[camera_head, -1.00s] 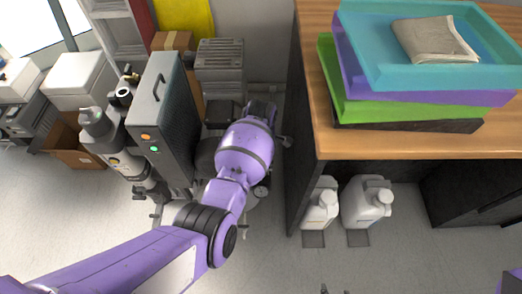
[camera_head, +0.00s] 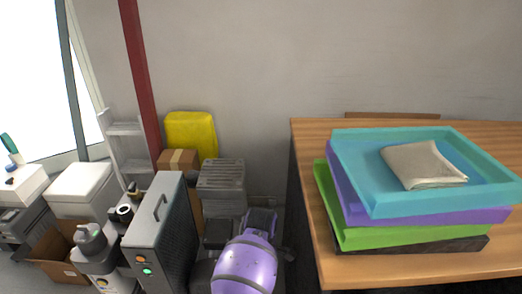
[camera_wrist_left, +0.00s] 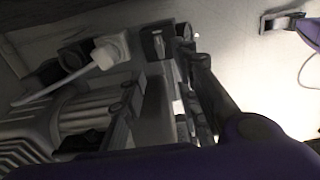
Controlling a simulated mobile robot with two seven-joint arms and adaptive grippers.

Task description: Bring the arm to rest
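My left arm's purple wrist (camera_head: 245,268) shows at the bottom middle of the head view, beside the grey compressor units. A dark part at its far end, my left gripper (camera_head: 260,222), is small, and its fingers cannot be made out. In the left wrist view dark finger links of the left gripper (camera_wrist_left: 195,95) stand close to a grey ribbed machine (camera_wrist_left: 70,125). Whether they touch it or hold anything cannot be told. My right gripper is not recognisable in either current view.
A grey box unit with lit buttons (camera_head: 162,240) and a ribbed motor block (camera_head: 222,178) stand left of the wooden table (camera_head: 308,190). Stacked trays (camera_head: 350,190) with a folded cloth (camera_head: 424,164) lie on it. A yellow case (camera_head: 190,134) stands by the wall.

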